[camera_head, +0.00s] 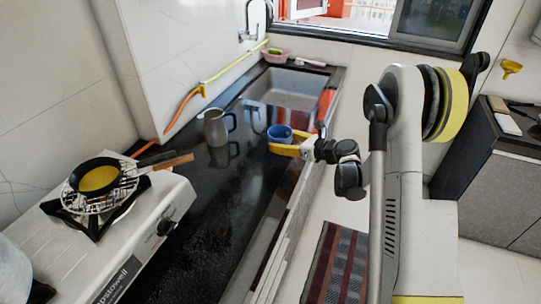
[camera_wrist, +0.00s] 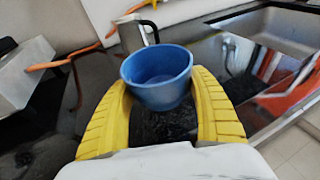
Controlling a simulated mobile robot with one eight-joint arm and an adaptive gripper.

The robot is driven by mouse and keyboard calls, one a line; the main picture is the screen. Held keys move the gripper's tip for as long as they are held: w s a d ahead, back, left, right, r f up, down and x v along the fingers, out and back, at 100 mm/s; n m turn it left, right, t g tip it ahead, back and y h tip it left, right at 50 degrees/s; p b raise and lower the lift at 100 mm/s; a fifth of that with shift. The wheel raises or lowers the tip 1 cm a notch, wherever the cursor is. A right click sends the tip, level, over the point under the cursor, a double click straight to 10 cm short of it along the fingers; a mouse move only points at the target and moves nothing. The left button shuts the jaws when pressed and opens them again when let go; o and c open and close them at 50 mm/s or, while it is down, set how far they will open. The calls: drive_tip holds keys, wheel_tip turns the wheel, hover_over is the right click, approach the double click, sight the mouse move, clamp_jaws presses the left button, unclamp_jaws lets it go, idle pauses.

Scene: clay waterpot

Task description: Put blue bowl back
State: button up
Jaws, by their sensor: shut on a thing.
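The blue bowl (camera_head: 280,133) is a small round bowl held above the black counter, and its open top faces up in the wrist view (camera_wrist: 157,76). My gripper (camera_head: 281,148) has yellow fingers; in the wrist view its fingertips (camera_wrist: 158,92) press on both sides of the bowl. The bowl looks upright or slightly tilted. It is empty as far as I see. Whether its base touches the counter is hard to tell; a reflection shows beneath it.
A grey jug (camera_head: 216,127) stands on the black counter (camera_head: 200,215) left of the bowl. The sink (camera_head: 290,88) lies behind, with a pink bowl (camera_head: 275,56) at its far end. A stove with a pan (camera_head: 97,177) is at left. The near counter is clear.

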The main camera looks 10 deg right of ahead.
sight(269, 157)
drive_tip(key=w+a+f+b, duration=0.1)
drive_tip(key=w+a+f, duration=0.2)
drive_tip(key=w+a, duration=0.1)
drive_tip(key=shift+f+b, duration=0.3)
drive_tip(key=shift+b, duration=0.05)
wheel_tip(269, 157, down, 4)
drive_tip(key=shift+f+b, duration=0.1)
drive_tip(key=shift+b, duration=1.05)
drive_tip(key=o, duration=1.3)
